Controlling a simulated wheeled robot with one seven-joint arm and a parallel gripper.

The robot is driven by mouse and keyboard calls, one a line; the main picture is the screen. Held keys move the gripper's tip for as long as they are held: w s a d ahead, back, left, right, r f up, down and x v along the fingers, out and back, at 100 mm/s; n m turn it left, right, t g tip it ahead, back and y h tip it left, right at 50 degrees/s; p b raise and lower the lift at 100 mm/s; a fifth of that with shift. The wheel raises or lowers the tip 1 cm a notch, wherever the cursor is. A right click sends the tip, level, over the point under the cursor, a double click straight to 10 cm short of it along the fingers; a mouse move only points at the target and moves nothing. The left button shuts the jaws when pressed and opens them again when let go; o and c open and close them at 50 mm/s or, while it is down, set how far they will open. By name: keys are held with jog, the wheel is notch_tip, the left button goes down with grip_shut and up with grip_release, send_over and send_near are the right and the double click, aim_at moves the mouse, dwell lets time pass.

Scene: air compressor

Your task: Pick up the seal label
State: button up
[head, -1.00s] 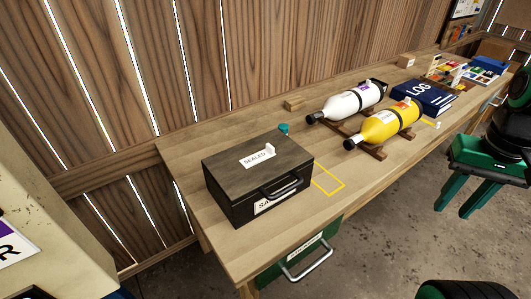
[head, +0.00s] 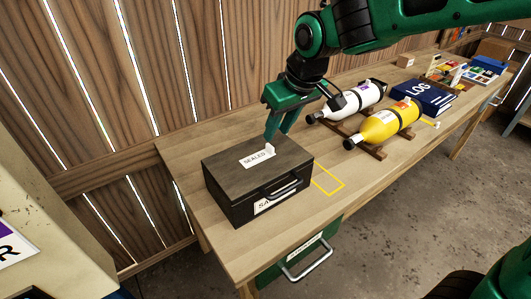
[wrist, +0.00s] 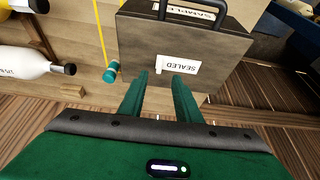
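The seal label (head: 258,156) is a white card reading SEALED, with a small upright white tab at its right end. It lies on the lid of a dark box (head: 225,168). My gripper (head: 276,138) points down over the back of the lid, close to the tab. In the wrist view the two green fingers of my gripper (wrist: 160,75) are apart with nothing between them. Whether a finger touches the lid I cannot tell.
A white bottle (head: 355,98) and a yellow bottle (head: 385,127) lie on a wooden rack to the right. A blue LOG book (head: 424,97) is beyond. A teal knob (wrist: 111,72) stands beside the box. A yellow outline (head: 328,180) marks bare bench right of the box.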

aim_at(270, 145)
jog(key=shift+w+x, duration=0.2)
jog(key=shift+x, duration=3.35)
jog(key=shift+d, duration=0.15)
grip_shut()
